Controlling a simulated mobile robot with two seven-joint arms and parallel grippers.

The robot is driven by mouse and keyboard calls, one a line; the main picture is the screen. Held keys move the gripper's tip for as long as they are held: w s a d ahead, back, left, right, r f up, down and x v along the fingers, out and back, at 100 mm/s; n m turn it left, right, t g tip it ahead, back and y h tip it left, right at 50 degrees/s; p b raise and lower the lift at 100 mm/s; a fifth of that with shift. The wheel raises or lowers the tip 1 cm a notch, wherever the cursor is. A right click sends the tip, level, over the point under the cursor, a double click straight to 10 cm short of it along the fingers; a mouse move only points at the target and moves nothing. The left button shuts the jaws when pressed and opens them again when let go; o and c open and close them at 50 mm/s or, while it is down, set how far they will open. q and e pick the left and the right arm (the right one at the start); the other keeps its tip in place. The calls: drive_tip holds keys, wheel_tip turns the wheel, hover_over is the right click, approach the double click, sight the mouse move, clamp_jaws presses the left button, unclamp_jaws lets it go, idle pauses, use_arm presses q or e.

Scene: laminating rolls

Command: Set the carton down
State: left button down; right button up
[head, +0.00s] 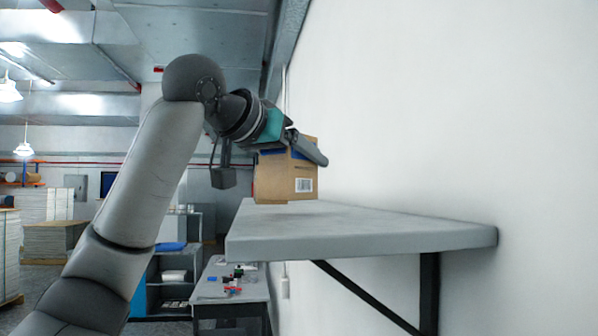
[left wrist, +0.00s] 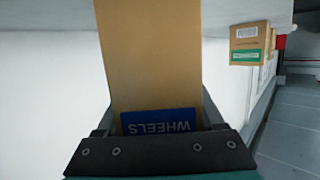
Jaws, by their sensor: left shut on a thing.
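The brown carton (head: 284,180) is at the far end of the grey wall shelf (head: 360,228) in the head view. It looks upright, with blue at its top and a white barcode label. My left gripper (head: 304,149) is shut on it from above. The left wrist view shows the carton (left wrist: 155,60) close up between the jaws, its blue "WHEELS" label upside down. The carton's underside meets the shelf's outline in the head view; I cannot tell if it touches or hangs just above. My right gripper is not in view.
Another carton (left wrist: 250,45) with a green label stands apart from the held one in the left wrist view. The near part of the shelf is clear. A white wall (head: 450,100) borders the shelf on the right. A cluttered table (head: 232,289) stands below, beyond the shelf.

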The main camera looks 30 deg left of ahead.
sight(272, 155)
use_arm(q)
wheel_tip(272, 155, down, 2)
drive_tip(key=shift+a+f, duration=0.1)
drive_tip(key=shift+f, duration=0.1)
unclamp_jaws()
idle(0.4)
drive_tip(key=shift+s+r, duration=0.2)
drive_tip(key=b+v, duration=0.3)
drive_tip(key=v, duration=0.8)
drive_tip(key=shift+s, duration=0.3)
